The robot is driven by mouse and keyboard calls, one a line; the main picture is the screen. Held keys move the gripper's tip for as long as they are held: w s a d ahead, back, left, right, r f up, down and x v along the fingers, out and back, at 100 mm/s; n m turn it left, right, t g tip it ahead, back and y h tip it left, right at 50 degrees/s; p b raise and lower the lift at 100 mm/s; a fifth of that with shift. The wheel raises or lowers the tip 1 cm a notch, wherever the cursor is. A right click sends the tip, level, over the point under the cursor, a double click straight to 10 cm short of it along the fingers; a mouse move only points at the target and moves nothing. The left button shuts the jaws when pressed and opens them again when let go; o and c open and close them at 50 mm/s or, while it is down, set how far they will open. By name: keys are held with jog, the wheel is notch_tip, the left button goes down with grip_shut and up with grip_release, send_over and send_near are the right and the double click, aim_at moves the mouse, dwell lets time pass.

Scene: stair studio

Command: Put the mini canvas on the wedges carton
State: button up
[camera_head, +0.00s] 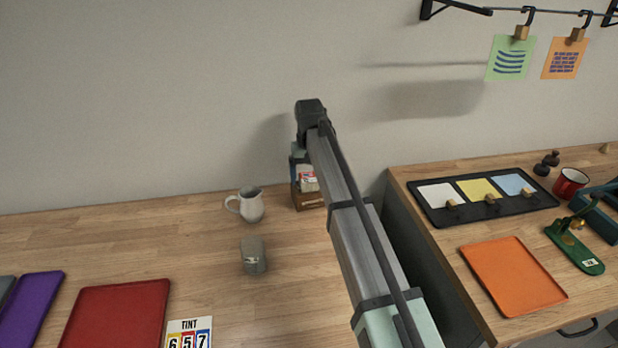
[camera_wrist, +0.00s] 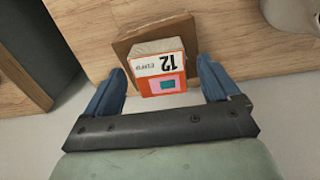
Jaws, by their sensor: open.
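A small orange and white block (camera_wrist: 160,85), marked 12 with a teal and pink picture, seems to be the mini canvas. In the head view the block (camera_head: 307,178) sits at the top of a brown carton (camera_head: 309,201) by the wall. The brown carton (camera_wrist: 125,47) also shows around the block in the wrist view; it seems to be the wedges carton, but I cannot read its name. My gripper (camera_wrist: 162,72) is open, its blue fingers on either side of the block with visible gaps. In the head view my arm partly hides both.
A white pitcher (camera_head: 250,205) stands left of the carton, with a grey-green container (camera_head: 253,256) in front. Red (camera_head: 117,315) and purple (camera_head: 30,306) trays lie at the left. The right bench holds a black tray (camera_head: 432,214) and an orange tray (camera_head: 512,276). A gap separates the benches.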

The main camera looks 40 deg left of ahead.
aim_at(309, 177)
notch_tip(309, 177, up, 11)
dwell(0.4)
dwell(0.4)
